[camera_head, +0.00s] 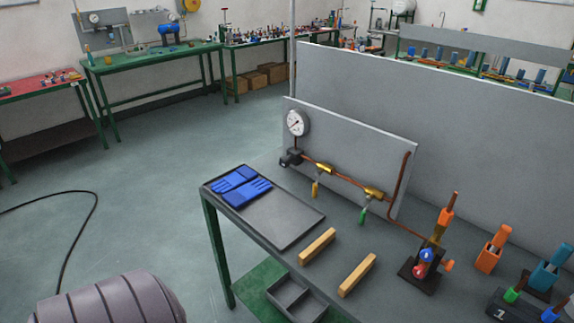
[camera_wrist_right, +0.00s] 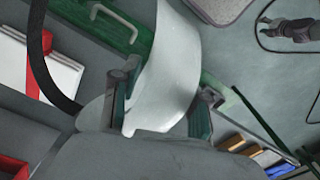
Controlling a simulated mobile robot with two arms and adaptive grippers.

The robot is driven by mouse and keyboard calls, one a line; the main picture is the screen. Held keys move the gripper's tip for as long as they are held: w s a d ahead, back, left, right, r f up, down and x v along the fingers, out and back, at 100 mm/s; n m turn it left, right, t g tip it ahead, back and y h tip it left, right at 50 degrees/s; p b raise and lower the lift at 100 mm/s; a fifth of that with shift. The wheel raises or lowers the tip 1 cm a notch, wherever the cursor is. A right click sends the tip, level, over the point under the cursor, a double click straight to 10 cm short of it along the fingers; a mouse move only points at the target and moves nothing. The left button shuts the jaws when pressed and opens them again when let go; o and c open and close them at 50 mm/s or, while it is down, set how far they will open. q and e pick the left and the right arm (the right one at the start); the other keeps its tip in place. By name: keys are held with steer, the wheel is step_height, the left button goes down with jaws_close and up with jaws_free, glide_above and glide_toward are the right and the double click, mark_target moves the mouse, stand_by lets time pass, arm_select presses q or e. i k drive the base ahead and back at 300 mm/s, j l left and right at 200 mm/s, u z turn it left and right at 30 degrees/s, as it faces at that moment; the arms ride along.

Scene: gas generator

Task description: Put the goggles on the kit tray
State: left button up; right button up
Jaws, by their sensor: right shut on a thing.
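The pale, clear goggles (camera_wrist_right: 168,75) fill the middle of the right wrist view, with a dark strap (camera_wrist_right: 40,60) curving at the left. My right gripper (camera_wrist_right: 160,112) is shut on them, one finger on each side. The goggles and this gripper are not in the head view. The kit tray, a flat dark grey tray (camera_head: 285,222), lies on the table in the head view. Blue gloves (camera_head: 245,188) lie on its far left end; its near right part is bare. My left gripper is not clearly seen in either view.
Two wooden bars (camera_head: 318,245) lie right of the tray. A divided grey bin (camera_head: 295,298) sits below the table's front edge. A panel with a pressure gauge (camera_head: 297,122) and copper pipe stands behind. Orange and blue tools stand at the right.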

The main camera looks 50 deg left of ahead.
mark_target(282, 218)
steer(key=j+u, duration=0.1)
steer(key=j, duration=0.35)
steer(key=j+u, duration=0.1)
steer(key=j, duration=0.35)
steer(key=i+j+u, duration=0.1)
steer(key=j, duration=0.35)
steer(key=i+j+u, duration=0.1)
steer(key=j, duration=0.35)
steer(key=i+j+u, duration=0.1)
steer(key=j, duration=0.35)
steer(key=i+j+u, duration=0.1)
steer(key=j, duration=0.35)
